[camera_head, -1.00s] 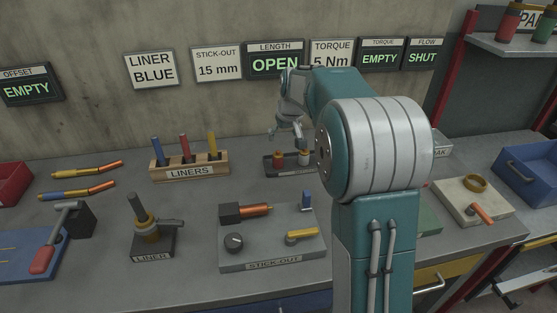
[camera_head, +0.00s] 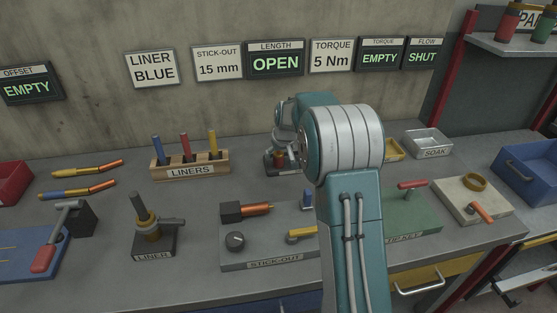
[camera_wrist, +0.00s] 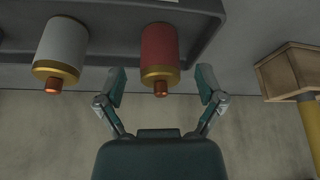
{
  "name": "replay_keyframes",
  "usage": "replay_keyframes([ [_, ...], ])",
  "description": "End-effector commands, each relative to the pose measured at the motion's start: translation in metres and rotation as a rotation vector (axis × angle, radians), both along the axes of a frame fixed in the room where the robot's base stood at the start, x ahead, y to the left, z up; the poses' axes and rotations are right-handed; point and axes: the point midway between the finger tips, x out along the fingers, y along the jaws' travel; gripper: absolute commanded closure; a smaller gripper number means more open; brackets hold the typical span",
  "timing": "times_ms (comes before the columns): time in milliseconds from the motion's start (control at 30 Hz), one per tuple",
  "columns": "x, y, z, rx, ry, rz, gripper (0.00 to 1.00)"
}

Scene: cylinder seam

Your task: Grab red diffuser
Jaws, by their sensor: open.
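The red diffuser (camera_wrist: 160,45) has a gold band and a copper tip. In the wrist view it stands in a dark tray (camera_wrist: 212,12), with its tip end between my open fingers. My gripper (camera_wrist: 162,82) is empty, a finger apart on each side of the diffuser. A white diffuser (camera_wrist: 62,45) with the same gold and copper end stands left of it there. In the head view my gripper (camera_head: 281,148) is down at the tray, and my arm hides the white diffuser and most of the tray.
A wooden LINERS rack (camera_head: 190,172) with blue, red and yellow rods stands left of the tray. The STICK-OUT fixture (camera_head: 260,252) is in front. The wall with signs rises close behind.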

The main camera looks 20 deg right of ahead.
Motion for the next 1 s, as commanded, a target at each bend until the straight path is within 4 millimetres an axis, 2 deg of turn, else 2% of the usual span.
replay_keyframes([
  [100,0.004,0.000,-0.010,0.000,0.000,0.000,0.12],
  [267,0.004,0.000,-0.009,0.000,-0.001,0.000,0.12],
  [300,0.004,0.000,-0.009,0.000,-0.001,0.000,0.21],
  [467,0.004,0.000,-0.009,0.000,-0.001,0.000,0.93],
  [500,0.004,0.000,-0.009,0.000,-0.001,0.000,1.00],
  [833,0.004,0.000,-0.010,0.000,0.001,0.000,1.00],
  [1000,0.004,0.000,0.001,0.000,-0.001,0.000,1.00],
])
